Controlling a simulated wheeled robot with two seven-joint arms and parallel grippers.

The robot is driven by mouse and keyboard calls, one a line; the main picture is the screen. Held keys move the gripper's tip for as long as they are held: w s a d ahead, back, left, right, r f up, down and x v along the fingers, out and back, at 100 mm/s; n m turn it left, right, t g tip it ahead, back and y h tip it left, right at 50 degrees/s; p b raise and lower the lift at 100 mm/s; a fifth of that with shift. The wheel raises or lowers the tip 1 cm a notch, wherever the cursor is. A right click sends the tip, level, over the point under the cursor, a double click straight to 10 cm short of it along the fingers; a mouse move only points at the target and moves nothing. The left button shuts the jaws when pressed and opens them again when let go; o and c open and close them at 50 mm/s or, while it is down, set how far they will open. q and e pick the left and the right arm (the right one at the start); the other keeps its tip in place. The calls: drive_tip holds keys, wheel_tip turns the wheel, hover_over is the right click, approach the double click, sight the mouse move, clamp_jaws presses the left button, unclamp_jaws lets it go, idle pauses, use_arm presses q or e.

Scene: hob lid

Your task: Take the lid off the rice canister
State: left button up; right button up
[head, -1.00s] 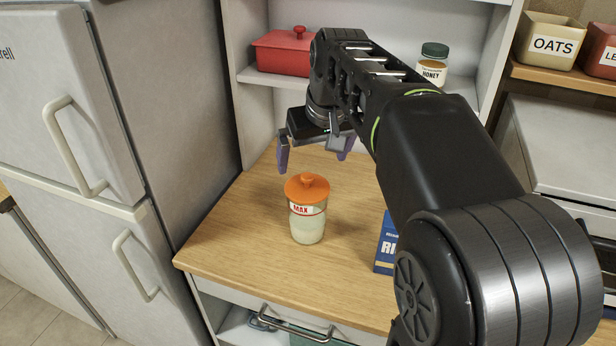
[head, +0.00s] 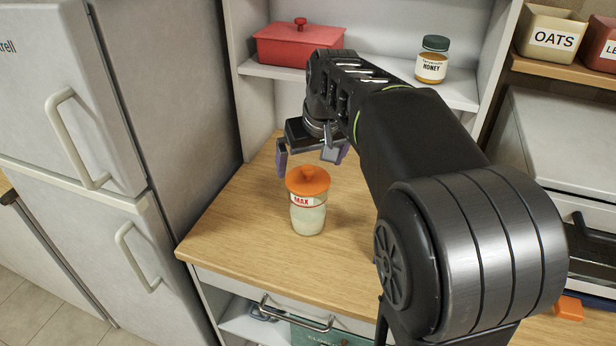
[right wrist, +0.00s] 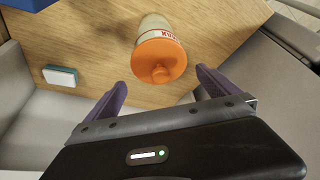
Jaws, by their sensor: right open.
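The rice canister (head: 309,219) stands upright on the wooden counter, a clear jar with pale contents and a MAX band. Its orange lid (head: 308,181), with a round knob on top, is seated on it. My right gripper (head: 312,163) is open and empty, just behind and above the lid in the head view. In the right wrist view, the lid (right wrist: 159,58) lies beyond the gap between the two purple fingers (right wrist: 162,80), apart from them. The canister body (right wrist: 155,24) shows behind the lid. My left gripper is not in view.
A red lidded box (head: 296,44) and a honey jar (head: 432,59) stand on the shelf above. The fridge (head: 70,100) closes off the left. A blue-and-white block (right wrist: 60,76) shows in the wrist view. The wooden counter (head: 235,225) is clear left of the canister.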

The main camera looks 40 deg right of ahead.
sight(308, 168)
drive_tip(key=shift+x, duration=1.75)
drive_tip(key=c, duration=1.1)
drive_tip(key=shift+r, duration=0.1)
drive_tip(key=shift+c, duration=0.2)
wheel_tip(308, 168, up, 10)
drive_tip(key=shift+a, duration=0.1)
